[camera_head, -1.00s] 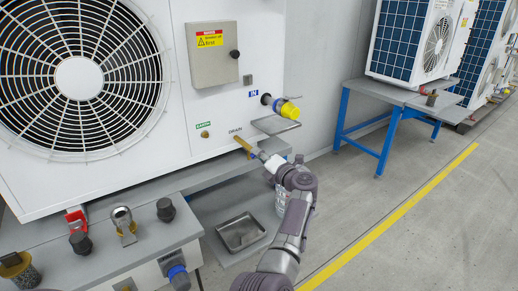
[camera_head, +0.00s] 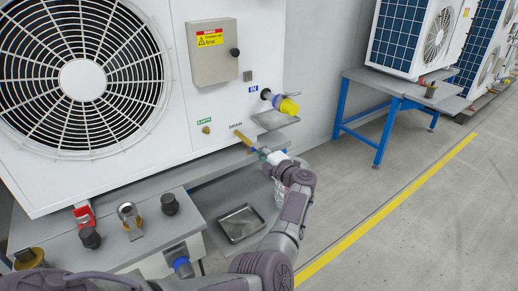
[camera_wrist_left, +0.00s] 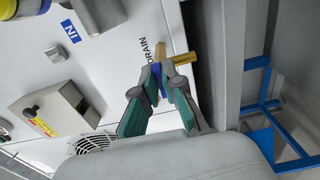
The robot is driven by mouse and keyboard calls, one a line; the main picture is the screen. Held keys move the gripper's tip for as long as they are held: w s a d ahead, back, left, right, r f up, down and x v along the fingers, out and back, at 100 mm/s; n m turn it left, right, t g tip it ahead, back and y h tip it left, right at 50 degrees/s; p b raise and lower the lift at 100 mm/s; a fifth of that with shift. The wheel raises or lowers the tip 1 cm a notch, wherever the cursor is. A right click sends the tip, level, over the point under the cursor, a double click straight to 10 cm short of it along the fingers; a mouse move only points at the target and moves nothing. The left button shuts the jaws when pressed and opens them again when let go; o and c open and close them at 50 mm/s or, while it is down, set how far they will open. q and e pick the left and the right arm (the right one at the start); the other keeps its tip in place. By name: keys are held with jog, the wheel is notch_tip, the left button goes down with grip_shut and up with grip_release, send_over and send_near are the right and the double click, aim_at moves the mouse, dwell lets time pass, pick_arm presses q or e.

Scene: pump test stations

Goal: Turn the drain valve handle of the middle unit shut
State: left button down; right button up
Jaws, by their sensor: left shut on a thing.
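The large white unit (camera_head: 180,120) with a fan grille stands in front of me. Below its DRAIN label, a brass drain valve (camera_head: 243,138) juts from the panel toward my left gripper (camera_head: 266,153). In the left wrist view, the green-and-grey fingers of my left gripper (camera_wrist_left: 163,76) are closed around the drain valve handle, of which a small blue part (camera_wrist_left: 153,86) shows between them. The brass part of the valve (camera_wrist_left: 184,58) shows just beyond the fingertips. The fingers hide most of the handle, so its exact angle is unclear. My right gripper is not in view.
A yellow-capped IN port (camera_head: 287,105) and a small grey shelf (camera_head: 275,120) are above the gripper. A metal tray (camera_head: 240,222) lies below. A grey bench (camera_head: 100,245) with fittings is at lower left. Open floor (camera_head: 430,215) lies to the right.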

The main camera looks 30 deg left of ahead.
pick_arm(q)
jog(key=shift+r, duration=0.1)
jog(key=c, duration=1.3)
grip_release()
